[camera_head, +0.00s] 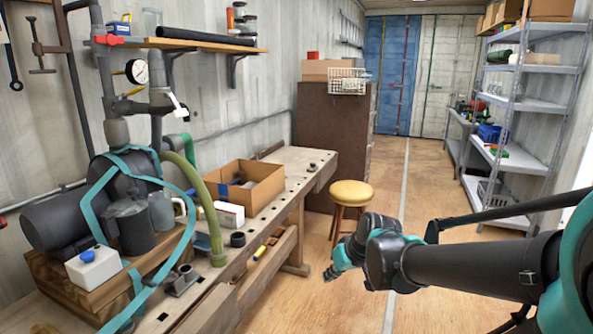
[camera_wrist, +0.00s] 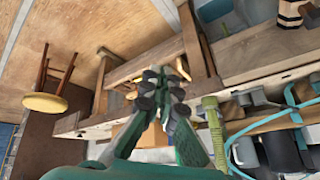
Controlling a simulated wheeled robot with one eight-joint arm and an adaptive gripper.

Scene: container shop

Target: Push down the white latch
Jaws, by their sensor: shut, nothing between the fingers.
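A small white piece (camera_head: 178,105), which looks like the latch, hangs at a slant on the grey pipework at the left, beside the round gauge and above the workbench. I cannot make out its hinge. I do not pick it out in the wrist view. My gripper (camera_head: 331,273) is over the open floor in front of the yellow stool, well to the right of the pipework and apart from it. In the wrist view my gripper (camera_wrist: 160,88) is shut and empty, with the workbench behind its fingers.
The workbench (camera_head: 300,160) carries a cardboard box (camera_head: 245,185), a pump with teal straps and a white canister (camera_head: 95,268). A yellow stool (camera_head: 350,193) stands beside the bench. A wall shelf (camera_head: 205,45) is near the pipes. Metal shelving (camera_head: 530,68) lines the right; the middle floor is clear.

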